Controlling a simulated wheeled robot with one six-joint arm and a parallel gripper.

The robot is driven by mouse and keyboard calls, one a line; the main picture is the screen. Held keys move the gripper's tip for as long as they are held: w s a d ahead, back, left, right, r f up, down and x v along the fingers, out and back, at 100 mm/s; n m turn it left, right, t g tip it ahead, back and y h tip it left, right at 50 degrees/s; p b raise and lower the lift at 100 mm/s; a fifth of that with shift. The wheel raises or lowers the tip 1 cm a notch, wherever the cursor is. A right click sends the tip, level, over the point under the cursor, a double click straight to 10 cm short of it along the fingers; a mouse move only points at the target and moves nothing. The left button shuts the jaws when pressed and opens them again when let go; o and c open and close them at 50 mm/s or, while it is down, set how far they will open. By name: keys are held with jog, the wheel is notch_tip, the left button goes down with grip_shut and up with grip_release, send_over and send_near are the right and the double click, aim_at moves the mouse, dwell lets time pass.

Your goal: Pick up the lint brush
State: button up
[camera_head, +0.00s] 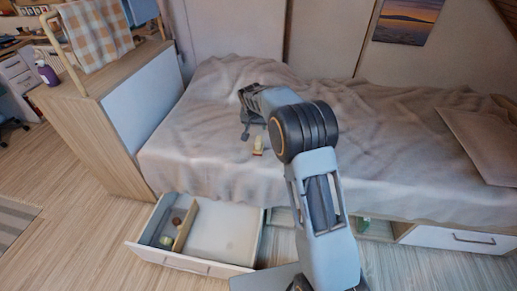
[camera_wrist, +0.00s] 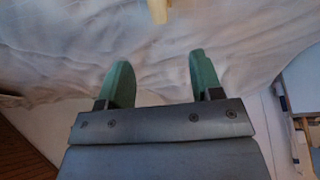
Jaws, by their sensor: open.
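A small pale yellow object with a reddish end, which looks like the lint brush (camera_head: 258,146), lies on the bed near its front edge. In the wrist view only part of a yellow piece (camera_wrist: 158,10) shows at the top edge; the rest is cut off. My gripper (camera_head: 248,125) is over the bed, just behind and to the left of the object in the head view. In the wrist view its two green fingers (camera_wrist: 160,62) are spread apart with only bedding between them. The yellow piece lies beyond the fingertips, roughly in line with the gap.
The bed's crumpled blanket (camera_head: 200,125) is mostly clear. An open drawer (camera_head: 225,232) under the bed holds a few small items in its left compartment. A wooden cabinet (camera_head: 80,130) stands at the left with a purple bottle (camera_head: 47,74).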

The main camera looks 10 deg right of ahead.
aim_at(258, 139)
jog(key=shift+m, duration=0.3)
jog(key=b+x, duration=0.2)
jog(key=x, duration=1.2)
jog(key=shift+s+f, duration=0.1)
jog(key=shift+s, duration=0.05)
jog(key=c, duration=1.1)
